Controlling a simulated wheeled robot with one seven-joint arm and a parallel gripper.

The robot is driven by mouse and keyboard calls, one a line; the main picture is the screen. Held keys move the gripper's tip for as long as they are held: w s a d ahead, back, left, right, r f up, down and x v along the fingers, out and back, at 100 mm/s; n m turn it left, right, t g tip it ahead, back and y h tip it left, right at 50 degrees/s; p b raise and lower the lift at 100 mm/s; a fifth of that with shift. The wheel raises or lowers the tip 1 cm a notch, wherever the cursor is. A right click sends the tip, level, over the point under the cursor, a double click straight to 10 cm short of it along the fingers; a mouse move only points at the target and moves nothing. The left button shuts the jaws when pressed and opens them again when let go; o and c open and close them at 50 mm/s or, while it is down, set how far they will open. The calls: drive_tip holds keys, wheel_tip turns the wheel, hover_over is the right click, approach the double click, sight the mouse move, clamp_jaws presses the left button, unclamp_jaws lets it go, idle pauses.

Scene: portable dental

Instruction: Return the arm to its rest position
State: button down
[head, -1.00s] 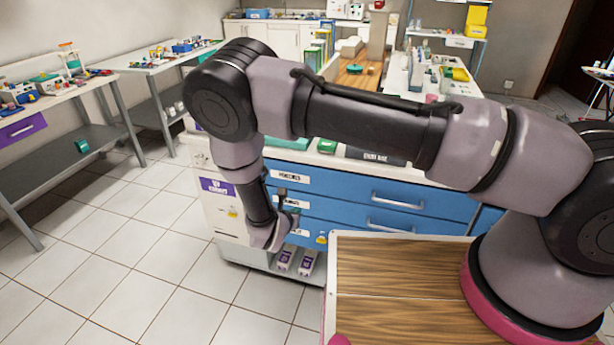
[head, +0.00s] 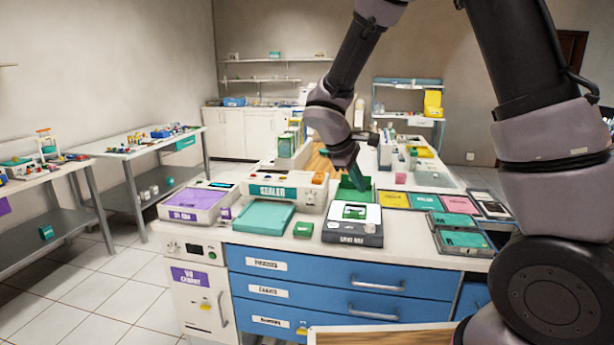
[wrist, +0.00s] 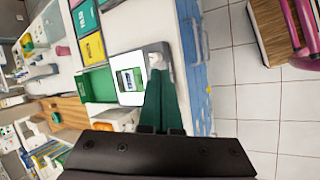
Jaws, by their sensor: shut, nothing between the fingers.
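My arm reaches up and out over the counter (head: 405,238), with the forearm sloping down to the left in the head view. My gripper (head: 357,183) points down there, above a white and grey device with a green label (head: 352,238) and in front of a green tray (head: 366,190). In the wrist view, the long green fingers of my gripper (wrist: 158,74) lie together with nothing between them, and their tips overlap the device (wrist: 130,80). I cannot tell the exact gap between the fingertips and the device.
The sealer (head: 285,190), a purple-topped box (head: 193,204) and a teal tray (head: 264,217) stand left of the gripper. Coloured pouches (head: 425,202) and dark cases (head: 462,240) lie right of it. Blue drawers (head: 340,285) are below. Tiled floor (head: 85,300) is open at left.

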drive_tip(key=s+d+r+m+t+y, duration=0.1)
drive_tip(key=s+d+r+m+y, duration=0.2)
drive_tip(key=s+r, duration=0.7)
drive_tip(key=s+d+r+m+t+y, duration=0.2)
drive_tip(key=s+d+r+m+y, duration=0.2)
drive_tip(key=s+d+r+m, duration=0.4)
wheel_tip(320, 180, up, 3)
drive_tip(key=s+m, duration=0.2)
drive_tip(key=m, duration=0.2)
drive_tip(key=shift+m+t, duration=0.3)
